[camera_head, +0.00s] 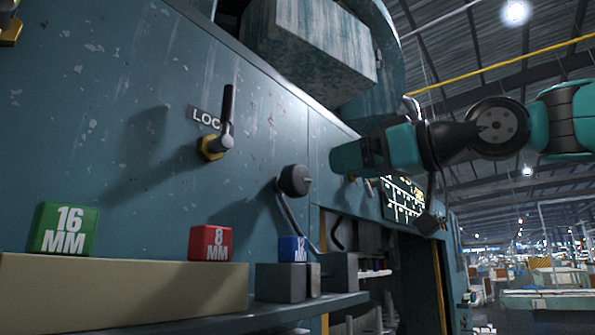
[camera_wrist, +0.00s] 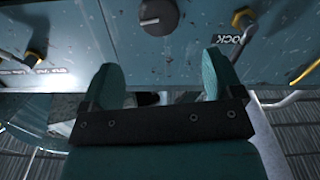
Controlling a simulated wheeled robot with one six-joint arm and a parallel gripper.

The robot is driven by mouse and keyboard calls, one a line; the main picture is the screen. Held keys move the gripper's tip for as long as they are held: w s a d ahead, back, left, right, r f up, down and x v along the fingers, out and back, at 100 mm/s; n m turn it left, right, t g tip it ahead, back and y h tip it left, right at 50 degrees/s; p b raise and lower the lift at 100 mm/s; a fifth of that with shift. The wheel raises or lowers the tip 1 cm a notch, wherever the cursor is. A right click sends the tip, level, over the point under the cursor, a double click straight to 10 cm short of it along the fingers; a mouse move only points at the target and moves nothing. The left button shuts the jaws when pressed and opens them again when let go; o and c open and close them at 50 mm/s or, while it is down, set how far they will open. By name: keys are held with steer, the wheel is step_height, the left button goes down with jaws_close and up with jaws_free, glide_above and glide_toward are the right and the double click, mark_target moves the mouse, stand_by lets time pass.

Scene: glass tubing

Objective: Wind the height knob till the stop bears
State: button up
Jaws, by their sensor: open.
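A dark round knob (camera_head: 294,180) stands out from the blue-grey machine front in the head view, with a bent rod below it. A dark round knob with a pale mark also shows at the top of the wrist view (camera_wrist: 158,16). I see no label naming it as the height knob. My gripper (camera_head: 345,158) is right of the knob in the head view, apart from it. In the wrist view my gripper (camera_wrist: 161,64) is open and empty, its fingers spread below the knob. I cannot identify the stop for certain.
A black lever (camera_head: 226,117) stands by a partly covered "LOC" plate (camera_head: 204,117). Green 16 MM (camera_head: 63,229), red 8 MM (camera_head: 210,243) and blue (camera_head: 293,249) blocks sit along the lower front. Another lever (camera_wrist: 37,42) is left in the wrist view. Open hall lies right.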

mark_target(302, 174)
steer(key=p+x, duration=0.2)
steer(key=x, duration=0.3)
steer(key=p+x, duration=0.2)
steer(key=x, duration=0.3)
steer(key=shift+w+a+r, duration=0.15)
steer(key=shift+a+r, duration=0.05)
steer(key=shift+a, duration=0.05)
steer(key=shift+w+a+f+p, duration=0.2)
steer(key=shift+w+a+p, duration=0.15)
steer(key=shift+w+a, duration=0.15)
steer(key=c, duration=0.9)
steer(key=shift+o, duration=0.2)
steer(key=shift+m, duration=0.4)
steer(key=m, duration=0.3)
steer(key=shift+m, duration=0.3)
steer(key=shift+d+m+p, duration=0.1)
steer(key=shift+m+p, duration=0.2)
steer(key=shift+m, duration=1.3)
